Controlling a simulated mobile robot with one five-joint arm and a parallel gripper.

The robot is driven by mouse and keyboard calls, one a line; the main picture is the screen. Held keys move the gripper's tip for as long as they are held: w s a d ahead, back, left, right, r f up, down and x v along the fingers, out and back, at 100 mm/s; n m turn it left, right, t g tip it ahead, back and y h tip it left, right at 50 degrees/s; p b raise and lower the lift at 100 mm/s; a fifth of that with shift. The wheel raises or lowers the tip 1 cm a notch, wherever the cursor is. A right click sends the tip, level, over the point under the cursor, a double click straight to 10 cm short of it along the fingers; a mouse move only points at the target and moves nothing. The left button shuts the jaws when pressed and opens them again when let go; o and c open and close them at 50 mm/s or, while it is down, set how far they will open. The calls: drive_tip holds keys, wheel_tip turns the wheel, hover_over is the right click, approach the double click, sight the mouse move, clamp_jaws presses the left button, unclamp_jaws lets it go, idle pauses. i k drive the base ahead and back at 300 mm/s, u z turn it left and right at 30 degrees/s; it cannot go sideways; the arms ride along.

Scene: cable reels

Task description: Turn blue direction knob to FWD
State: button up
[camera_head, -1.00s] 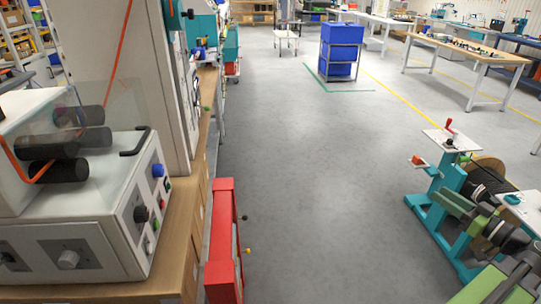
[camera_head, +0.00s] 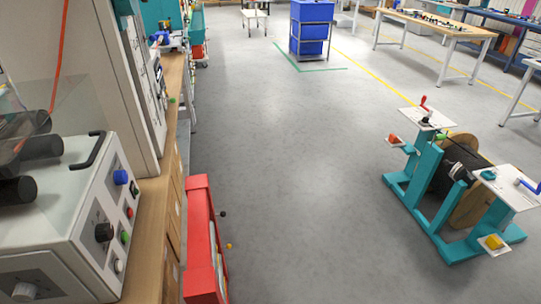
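The blue knob (camera_head: 120,177) is on the sloped grey front panel of a white machine (camera_head: 62,215) at the left. It is small in view, and I cannot read the markings around it or tell which way it points. My gripper is not in view.
The same panel has a black knob (camera_head: 104,232), a red button (camera_head: 130,212), a green button (camera_head: 124,236) and a white knob (camera_head: 119,266). A red frame (camera_head: 200,240) stands beside the wooden bench (camera_head: 150,230). A teal reel stand (camera_head: 425,178) is at the right. The floor (camera_head: 290,200) between is clear.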

sight(121, 177)
drive_tip(key=u, duration=0.05)
drive_tip(key=i, duration=0.4)
drive_tip(key=u, duration=4.05)
drive_tip(key=i, duration=0.1)
drive_tip(key=z, duration=0.95)
